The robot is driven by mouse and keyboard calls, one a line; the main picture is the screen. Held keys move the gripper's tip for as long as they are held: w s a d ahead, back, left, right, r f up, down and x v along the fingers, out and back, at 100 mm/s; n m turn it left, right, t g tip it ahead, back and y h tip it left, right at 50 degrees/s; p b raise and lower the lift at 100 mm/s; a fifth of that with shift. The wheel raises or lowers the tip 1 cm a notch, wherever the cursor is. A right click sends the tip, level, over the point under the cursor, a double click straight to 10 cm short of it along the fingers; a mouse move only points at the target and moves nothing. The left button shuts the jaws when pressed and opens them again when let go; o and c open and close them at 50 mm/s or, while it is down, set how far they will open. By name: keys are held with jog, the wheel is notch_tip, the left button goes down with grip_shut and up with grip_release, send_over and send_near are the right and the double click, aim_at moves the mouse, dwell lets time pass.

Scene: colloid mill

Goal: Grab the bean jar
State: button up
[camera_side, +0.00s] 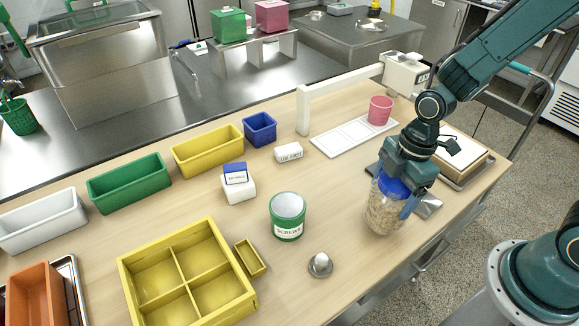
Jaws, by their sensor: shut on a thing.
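The bean jar (382,212) is a clear jar of pale beans with a blue lid, at the right part of the wooden table. My gripper (394,190) comes down over it from above and is shut on it around the lid. Its fingers reach down the sides of the lid. The jar looks upright. I cannot tell whether its bottom touches the table. My gripper hides part of the lid and the jar's upper right side.
A green screws tin (287,216) and a metal knob (320,265) stand left of the jar. A pink cup (380,110) sits on a white tray (337,139) behind. A yellow divided box (128,262) is at the front left.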

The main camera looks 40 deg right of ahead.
notch_tip(320, 180, up, 17)
jog(key=shift+r, duration=0.2)
dwell(0.4)
jog(key=shift+w, duration=0.1)
dwell(0.5)
